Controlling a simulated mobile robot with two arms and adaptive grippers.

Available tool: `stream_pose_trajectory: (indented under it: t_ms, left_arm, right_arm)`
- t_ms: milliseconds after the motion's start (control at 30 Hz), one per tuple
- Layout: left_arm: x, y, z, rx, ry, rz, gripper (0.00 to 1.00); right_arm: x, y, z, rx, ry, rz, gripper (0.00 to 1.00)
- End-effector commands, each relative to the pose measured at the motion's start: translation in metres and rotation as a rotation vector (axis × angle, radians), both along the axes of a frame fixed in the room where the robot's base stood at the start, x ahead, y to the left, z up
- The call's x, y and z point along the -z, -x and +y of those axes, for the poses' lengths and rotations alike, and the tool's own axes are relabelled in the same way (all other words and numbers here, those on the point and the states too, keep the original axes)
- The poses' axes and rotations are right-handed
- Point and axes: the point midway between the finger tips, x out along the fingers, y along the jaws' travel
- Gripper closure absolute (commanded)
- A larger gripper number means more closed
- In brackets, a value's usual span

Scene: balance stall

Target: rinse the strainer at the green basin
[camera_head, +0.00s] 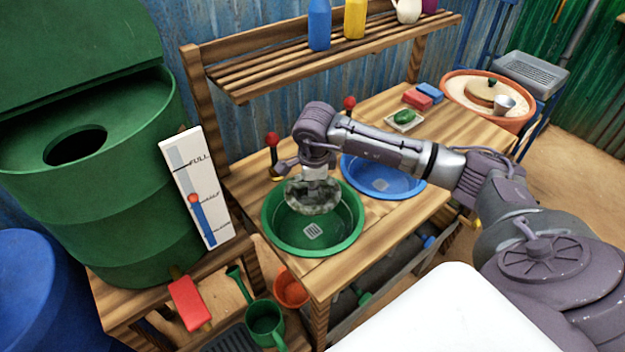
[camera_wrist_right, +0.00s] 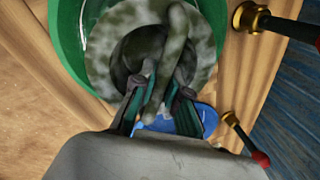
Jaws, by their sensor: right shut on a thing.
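The green basin (camera_head: 312,247) is set in the wooden counter, left of the blue basin. A mottled grey-green strainer (camera_head: 313,200) is over the back part of the green basin; I cannot tell whether it touches the basin. My right gripper (camera_wrist_right: 157,108) is shut on the strainer (camera_wrist_right: 190,58) in the right wrist view, its fingers around the handle part. The green basin's rim (camera_wrist_right: 68,45) shows behind the strainer there. In the head view my right arm reaches in from the right and hides part of the blue basin. My left gripper is not in view.
The blue basin (camera_head: 385,180) is just right of the green one. Red-knobbed taps (camera_head: 272,140) stand behind the basins. A green barrel (camera_head: 110,190) with a level gauge (camera_head: 195,187) stands at left. A shelf (camera_head: 290,75) with bottles hangs above the counter.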

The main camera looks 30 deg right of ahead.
Motion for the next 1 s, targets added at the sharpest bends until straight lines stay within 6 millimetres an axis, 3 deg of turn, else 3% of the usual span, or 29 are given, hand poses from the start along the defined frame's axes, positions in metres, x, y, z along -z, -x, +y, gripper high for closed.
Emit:
stream_pose_trajectory:
  t_ms: [1000]
  left_arm:
    - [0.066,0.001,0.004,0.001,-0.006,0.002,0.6]
  right_arm:
    - [0.106,0.0,0.0,0.001,0.0,0.001,1.0]
